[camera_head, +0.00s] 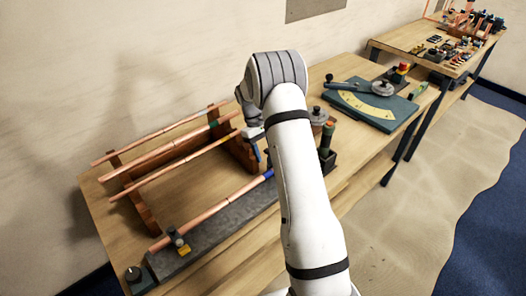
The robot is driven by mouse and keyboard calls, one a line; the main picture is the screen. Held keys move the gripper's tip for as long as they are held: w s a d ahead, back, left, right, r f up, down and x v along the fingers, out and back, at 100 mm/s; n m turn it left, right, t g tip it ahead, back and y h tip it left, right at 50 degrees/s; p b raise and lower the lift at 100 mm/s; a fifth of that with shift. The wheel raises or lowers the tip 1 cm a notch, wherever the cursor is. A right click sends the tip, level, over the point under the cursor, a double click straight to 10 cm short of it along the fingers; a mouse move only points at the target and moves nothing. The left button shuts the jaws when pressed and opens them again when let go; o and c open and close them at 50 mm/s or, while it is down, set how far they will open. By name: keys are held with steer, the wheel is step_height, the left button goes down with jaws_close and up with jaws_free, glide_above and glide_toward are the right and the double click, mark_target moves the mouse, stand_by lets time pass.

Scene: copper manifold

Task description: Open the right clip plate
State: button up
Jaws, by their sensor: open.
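A copper pipe (220,207) lies along a dark grey bar (215,232) on the front part of the wooden bench. A small black and yellow clip (178,242) sits over the pipe near its left end. A blue piece (267,174) shows on the pipe at the right, just beside my arm. I cannot make out the right clip plate; my arm covers the bar's right end. My gripper (258,148) is open, above the bench near the rack's right end board, and partly hidden by my wrist. I see nothing held in it.
A wooden rack (240,155) holding several copper pipes stands behind the bar. A dark knob block (135,275) is at the bench's left front corner. A second bench (440,60) stands farther back.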

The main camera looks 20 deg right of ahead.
steer(key=shift+o, duration=0.3)
steer(key=d+p+v, duration=0.1)
steer(key=v, duration=0.5)
steer(key=shift+a, duration=0.5)
